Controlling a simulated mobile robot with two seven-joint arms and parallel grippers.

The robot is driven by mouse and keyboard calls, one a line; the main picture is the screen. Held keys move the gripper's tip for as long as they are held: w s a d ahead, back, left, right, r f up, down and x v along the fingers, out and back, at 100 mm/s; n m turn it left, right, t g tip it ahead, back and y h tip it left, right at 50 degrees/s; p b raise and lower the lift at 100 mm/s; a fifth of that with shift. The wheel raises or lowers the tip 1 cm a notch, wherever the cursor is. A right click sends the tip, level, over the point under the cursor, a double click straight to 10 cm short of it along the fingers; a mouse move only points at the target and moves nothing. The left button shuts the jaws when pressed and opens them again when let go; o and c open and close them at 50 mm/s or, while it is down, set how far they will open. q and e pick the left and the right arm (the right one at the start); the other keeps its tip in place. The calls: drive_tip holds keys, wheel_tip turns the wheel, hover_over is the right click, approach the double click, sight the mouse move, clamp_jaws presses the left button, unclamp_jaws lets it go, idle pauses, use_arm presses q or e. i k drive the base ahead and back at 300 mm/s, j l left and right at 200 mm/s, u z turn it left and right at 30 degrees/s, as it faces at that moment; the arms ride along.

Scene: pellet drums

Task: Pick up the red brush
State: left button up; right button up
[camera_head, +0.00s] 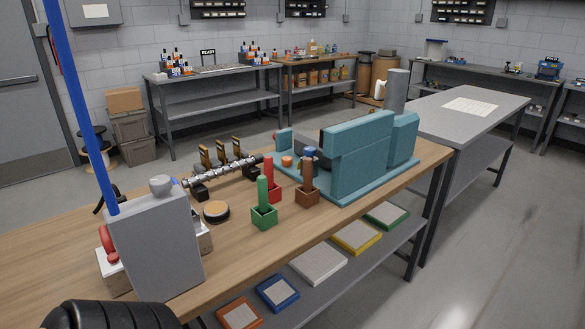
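The red brush (268,170) stands upright with its handle up in a small red square holder (273,194) on the wooden workbench (345,205). A green brush (263,190) in a green holder (264,217) stands in front of it, slightly left. A brown brush (307,172) in a brown holder (307,197) stands to its right. The lower ends of the brushes are hidden in their holders.
A teal machine (362,155) stands right of the brushes. A metal shaft (222,173) with clamps lies behind, left. A round tan-topped disc (216,211) sits left of the green holder. Colored trays lie on the lower shelf.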

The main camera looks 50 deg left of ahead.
sight(268, 160)
drive_tip(key=i+z, duration=0.2)
drive_tip(key=i, duration=0.5)
drive_tip(key=i+j+z, duration=0.15)
drive_tip(key=i, duration=0.5)
drive_tip(key=z, duration=0.45)
drive_tip(key=i+z, duration=0.15)
drive_tip(key=z, duration=0.3)
drive_tip(key=j+z, duration=0.1)
drive_tip(key=z, duration=6.45)
drive_tip(key=k, duration=0.05)
